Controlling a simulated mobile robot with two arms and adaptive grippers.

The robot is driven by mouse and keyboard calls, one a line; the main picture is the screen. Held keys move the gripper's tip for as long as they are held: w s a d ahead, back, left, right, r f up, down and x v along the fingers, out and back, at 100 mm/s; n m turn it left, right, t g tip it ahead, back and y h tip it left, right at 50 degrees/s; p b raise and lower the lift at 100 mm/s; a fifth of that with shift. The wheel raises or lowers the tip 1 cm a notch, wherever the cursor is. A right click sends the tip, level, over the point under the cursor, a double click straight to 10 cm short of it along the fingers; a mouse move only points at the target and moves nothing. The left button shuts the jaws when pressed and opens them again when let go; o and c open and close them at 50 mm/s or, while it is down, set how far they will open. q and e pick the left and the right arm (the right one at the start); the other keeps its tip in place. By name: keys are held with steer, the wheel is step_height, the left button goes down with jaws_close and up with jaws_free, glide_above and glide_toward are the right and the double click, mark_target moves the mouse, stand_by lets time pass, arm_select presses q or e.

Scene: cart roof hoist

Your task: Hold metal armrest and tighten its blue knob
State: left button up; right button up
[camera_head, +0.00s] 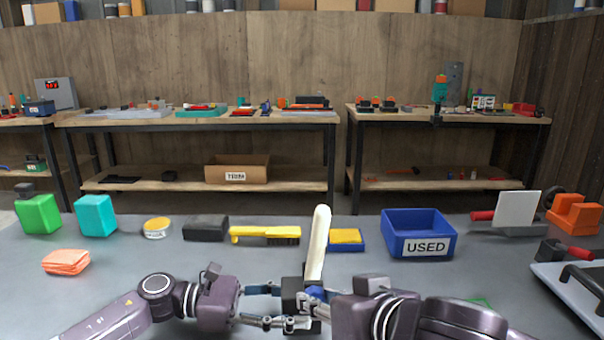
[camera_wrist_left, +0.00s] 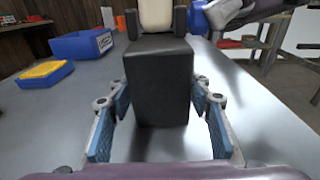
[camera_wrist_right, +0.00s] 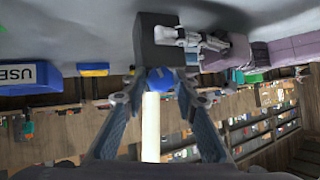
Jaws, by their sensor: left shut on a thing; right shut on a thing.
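The armrest has a long cream bar (camera_head: 318,240) standing up, tilted slightly, from a black block (camera_head: 292,292). My left gripper (camera_head: 277,306) is shut on the black block, which also shows between its blue-padded fingers in the left wrist view (camera_wrist_left: 160,85). The blue knob (camera_wrist_right: 160,78) sits on the side of the armrest, between the fingertips of my right gripper (camera_wrist_right: 158,95), which is shut on it. In the head view the knob (camera_head: 315,293) is partly hidden by the right fingers.
A blue bin marked USED (camera_head: 418,235) stands behind to the right. A yellow-handled brush (camera_head: 264,234), a yellow-topped blue block (camera_head: 346,240) and a black block (camera_head: 205,228) lie behind the grippers. Orange cloths (camera_head: 66,262) lie at left. A grey tray (camera_head: 578,290) is at right.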

arm_select(q)
steer(key=shift+s+d+r, duration=0.1)
steer(key=shift+s, duration=0.1)
arm_select(e)
steer(key=shift+w+r, duration=0.1)
steer(key=shift+d+m+y, duration=0.1)
steer(key=shift+m+y, duration=0.6)
steer(key=shift+y, duration=0.1)
arm_select(q)
steer(key=shift+d, duration=0.1)
arm_select(e)
steer(key=shift+f+m+t+y, duration=0.3)
steer(key=shift+m+y, duration=0.2)
steer(key=shift+y, duration=0.1)
steer(key=o, duration=1)
steer(key=shift+r, duration=0.1)
steer(key=shift+c, duration=0.2)
